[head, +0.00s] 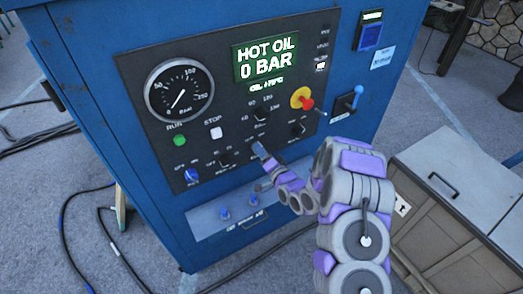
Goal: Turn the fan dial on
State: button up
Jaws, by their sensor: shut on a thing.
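My gripper (262,153) reaches in from the lower right to the black control panel (140,80) on a blue cabinet. It is shut on a dial in the panel's lower row. The gripper's tip largely hides this dial, so its pointer setting cannot be read. The label there is too small to tell for sure that it is the fan dial. Another black dial (226,158) sits just left of my gripper, and a blue-marked dial (191,175) is further left. A larger knob (262,113) is above, and one more dial (297,130) is to the right.
A display (265,58) reads "HOT OIL 0 BAR". A pressure gauge (179,91), green button (179,140), white button (216,133), red-and-yellow knob (303,99) and blue lever (351,100) surround the dials. A grey case (440,225) stands right. Cables (90,205) lie on the floor.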

jog(key=shift+d+m, duration=0.15)
jog(key=shift+m, duration=0.45)
jog(key=shift+f+m, duration=0.1)
jog(key=shift+m, duration=0.2)
jog(key=o, duration=1.1)
jog(key=shift+w+d, duration=0.1)
jog(key=shift+c, duration=0.2)
jog(key=p+v, duration=0.2)
jog(key=v, duration=1.5)
jog(key=shift+d, duration=0.1)
